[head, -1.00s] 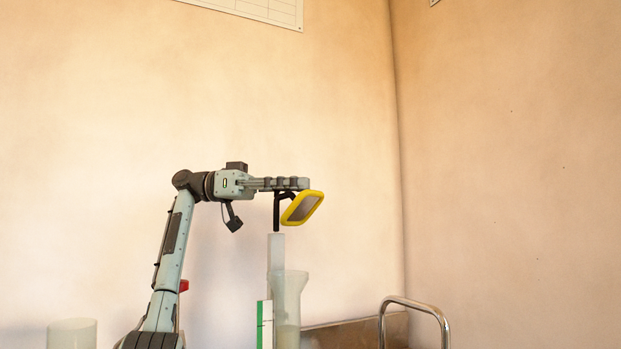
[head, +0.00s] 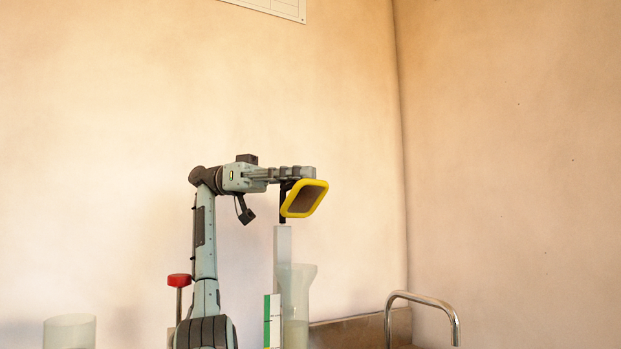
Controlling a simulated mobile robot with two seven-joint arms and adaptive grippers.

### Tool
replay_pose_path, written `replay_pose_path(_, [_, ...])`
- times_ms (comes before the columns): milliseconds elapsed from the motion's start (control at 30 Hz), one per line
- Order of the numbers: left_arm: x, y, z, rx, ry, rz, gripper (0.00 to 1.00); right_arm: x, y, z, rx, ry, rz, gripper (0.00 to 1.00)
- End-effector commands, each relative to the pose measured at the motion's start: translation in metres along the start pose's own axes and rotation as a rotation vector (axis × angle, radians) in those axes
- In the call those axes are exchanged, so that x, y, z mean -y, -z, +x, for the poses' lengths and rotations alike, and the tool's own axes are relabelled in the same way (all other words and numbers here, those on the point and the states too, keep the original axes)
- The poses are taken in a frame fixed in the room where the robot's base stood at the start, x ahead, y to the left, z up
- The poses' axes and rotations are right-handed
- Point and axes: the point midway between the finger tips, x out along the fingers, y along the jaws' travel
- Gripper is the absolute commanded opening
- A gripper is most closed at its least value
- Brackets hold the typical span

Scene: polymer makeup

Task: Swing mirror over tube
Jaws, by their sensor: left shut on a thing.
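The mirror (head: 304,199) has a yellow frame and a dark face. It hangs tilted beside a thin black post, just under my left gripper (head: 297,172). The gripper reaches in from the left with its fingers shut at the top of the mirror and post; the exact grip point is hidden. The tall translucent tube (head: 283,250) stands upright below the post, its top just under the post's lower end. The mirror sits above and slightly right of the tube. My right gripper is not in view.
A wide-mouthed clear vessel (head: 300,276) stands against the tube's right side. A green and white strip (head: 272,320) is in front.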

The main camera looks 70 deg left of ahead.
Motion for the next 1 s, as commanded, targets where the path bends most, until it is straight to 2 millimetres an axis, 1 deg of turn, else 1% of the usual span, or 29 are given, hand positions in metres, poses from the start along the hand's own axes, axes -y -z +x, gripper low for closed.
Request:
replay_pose_path(400, [-0.0008, 0.0014, -0.0015, -0.005, 0.003, -0.001, 0.0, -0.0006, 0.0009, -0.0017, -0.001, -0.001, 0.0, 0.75])
replay_pose_path(433, [-0.0008, 0.0014, -0.0015, -0.005, 0.003, -0.001, 0.17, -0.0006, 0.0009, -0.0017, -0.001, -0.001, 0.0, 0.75])
replay_pose_path(567, [-0.0009, 0.0009, -0.0013, -0.003, 0.002, -0.001, 0.33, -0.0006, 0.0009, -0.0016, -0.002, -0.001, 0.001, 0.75])
replay_pose_path(600, [-0.0009, 0.0007, -0.0013, -0.003, 0.002, -0.001, 0.34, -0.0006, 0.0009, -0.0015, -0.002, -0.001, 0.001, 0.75])
replay_pose_path(867, [-0.001, 0.0003, -0.001, -0.001, 0.001, -0.001, 0.34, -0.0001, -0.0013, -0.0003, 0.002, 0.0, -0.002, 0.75])
replay_pose_path(1000, [-0.0013, 0.0032, -0.001, -0.002, -0.001, 0.001, 0.34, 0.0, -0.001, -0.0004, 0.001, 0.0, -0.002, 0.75])
